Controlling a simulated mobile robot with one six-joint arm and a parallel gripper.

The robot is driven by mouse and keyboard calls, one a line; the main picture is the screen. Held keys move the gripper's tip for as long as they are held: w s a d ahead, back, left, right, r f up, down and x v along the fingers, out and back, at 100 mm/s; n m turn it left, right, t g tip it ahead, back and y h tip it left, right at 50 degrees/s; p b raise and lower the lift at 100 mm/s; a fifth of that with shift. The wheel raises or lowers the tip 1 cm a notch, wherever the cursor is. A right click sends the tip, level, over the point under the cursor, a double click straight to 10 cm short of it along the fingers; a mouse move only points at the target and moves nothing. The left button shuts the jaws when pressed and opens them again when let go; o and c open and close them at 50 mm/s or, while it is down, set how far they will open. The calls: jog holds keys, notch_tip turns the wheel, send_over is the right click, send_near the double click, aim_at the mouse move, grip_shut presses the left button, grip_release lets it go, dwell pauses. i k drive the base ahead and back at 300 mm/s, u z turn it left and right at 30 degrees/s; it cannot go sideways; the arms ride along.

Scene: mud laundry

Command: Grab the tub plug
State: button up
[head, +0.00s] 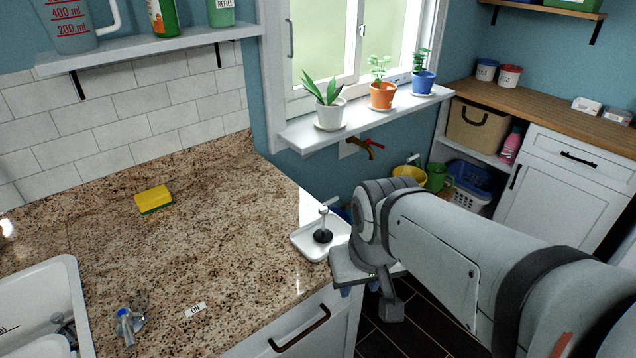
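The tub plug (323,236) looks like a dark round stopper with a thin upright stem and a pale knob on top. It sits in a shallow white dish (304,246) at the right front corner of the granite counter. My gripper (388,306) is just right of and nearer than the dish, past the counter's edge, with a grey finger pointing down. My arm comes in from the lower right. The gripper is apart from the plug. Its finger gap is hidden from this angle, so I cannot tell if it is open.
The granite counter (225,215) holds a yellow-green sponge (154,199), a small "ON" label (195,311), a blue-topped metal knob (128,322) and a white sink (62,285). Potted plants stand on the windowsill (345,126). A red-handled tap (366,145) projects below it.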

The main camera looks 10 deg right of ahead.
aim_at(323, 236)
jog(key=u, duration=1.6)
jog(key=k, duration=1)
jog(key=z, duration=1.65)
jog(key=i, duration=1)
jog(key=z, duration=0.1)
